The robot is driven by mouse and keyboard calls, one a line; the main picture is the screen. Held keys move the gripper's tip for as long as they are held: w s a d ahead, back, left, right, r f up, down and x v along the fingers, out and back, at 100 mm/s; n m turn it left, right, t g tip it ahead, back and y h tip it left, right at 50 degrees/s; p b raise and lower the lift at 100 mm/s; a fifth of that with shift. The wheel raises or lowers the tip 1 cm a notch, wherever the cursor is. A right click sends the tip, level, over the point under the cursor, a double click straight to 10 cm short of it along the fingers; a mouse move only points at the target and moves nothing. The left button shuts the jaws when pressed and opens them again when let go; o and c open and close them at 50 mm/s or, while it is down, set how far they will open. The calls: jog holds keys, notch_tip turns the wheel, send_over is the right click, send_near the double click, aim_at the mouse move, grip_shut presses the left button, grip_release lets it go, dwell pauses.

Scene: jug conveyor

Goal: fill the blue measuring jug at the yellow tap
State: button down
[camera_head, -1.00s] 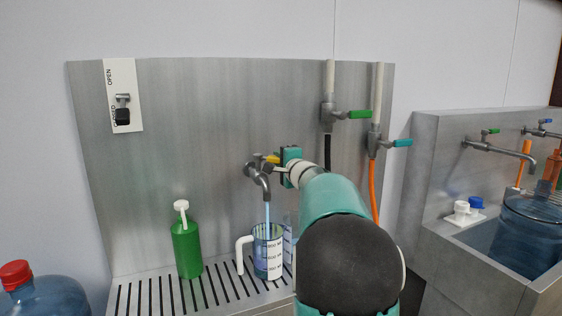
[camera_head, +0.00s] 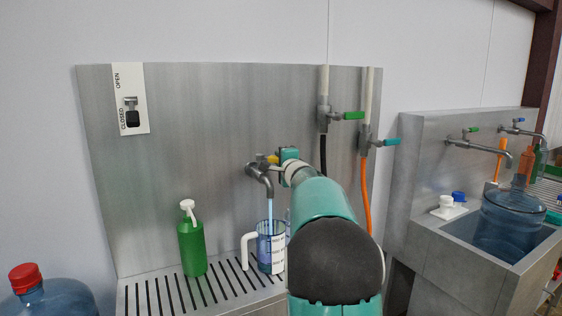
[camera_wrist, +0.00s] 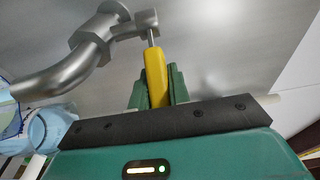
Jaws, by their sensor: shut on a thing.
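The blue measuring jug (camera_head: 268,250) stands upright on the slatted drain grate under the tap (camera_head: 262,178), its white handle to the left. A stream of water runs from the spout into the jug. The tap has a yellow handle (camera_head: 272,159), and my gripper (camera_head: 284,160) is at it. In the wrist view, my gripper (camera_wrist: 157,92) is shut on the yellow handle (camera_wrist: 155,72), with the metal tap (camera_wrist: 75,62) on the left. Part of the jug (camera_wrist: 45,130) shows at the lower left there. My arm hides the area to the jug's right.
A green pump bottle (camera_head: 191,245) stands on the grate (camera_head: 150,295) left of the jug. A red-capped blue bottle (camera_head: 45,295) is at the lower left. Green (camera_head: 347,116) and teal (camera_head: 385,142) valves are on the right. A sink (camera_head: 470,255) holds a large blue bottle (camera_head: 512,215).

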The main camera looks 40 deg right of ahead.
dwell(0.4)
jog(key=c, duration=1.3)
grip_release()
jog(key=v, duration=1.3)
jog(key=shift+s+a, duration=0.15)
jog(key=shift+s, duration=0.25)
